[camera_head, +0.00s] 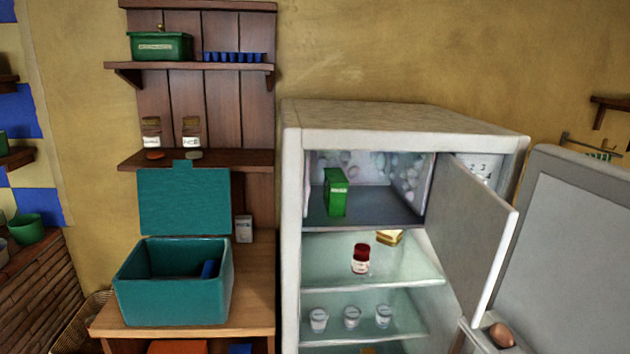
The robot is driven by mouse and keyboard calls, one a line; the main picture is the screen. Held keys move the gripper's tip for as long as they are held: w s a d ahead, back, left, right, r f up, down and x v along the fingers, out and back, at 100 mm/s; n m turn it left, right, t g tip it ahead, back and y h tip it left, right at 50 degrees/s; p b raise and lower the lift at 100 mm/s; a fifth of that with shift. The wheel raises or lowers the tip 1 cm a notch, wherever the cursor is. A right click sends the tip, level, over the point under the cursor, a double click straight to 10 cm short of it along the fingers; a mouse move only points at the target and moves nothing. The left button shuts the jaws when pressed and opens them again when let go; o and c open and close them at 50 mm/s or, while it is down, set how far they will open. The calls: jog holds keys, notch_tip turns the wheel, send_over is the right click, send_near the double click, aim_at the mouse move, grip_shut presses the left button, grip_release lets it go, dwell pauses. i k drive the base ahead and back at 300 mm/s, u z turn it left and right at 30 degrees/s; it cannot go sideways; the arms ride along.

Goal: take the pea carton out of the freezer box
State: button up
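The green pea carton (336,193) stands upright inside the freezer box (385,213), the top compartment of the white fridge. It is left of the middle of that compartment, and its label is too small to read. The freezer box's small door (472,225) is swung open to the right. Frost-like lumps cover the compartment's inner walls. My gripper is not in view.
The large fridge door (585,250) stands open at the right. Shelves below hold a red-lidded jar (361,259), a yellow block (389,237) and several glasses (352,317). A teal open-lidded box (172,285) sits on the wooden counter (255,285) at left.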

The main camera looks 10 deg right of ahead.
aim_at(336, 184)
jog(key=z, duration=0.4)
jog(key=i, duration=1.1)
jog(key=z, duration=0.8)
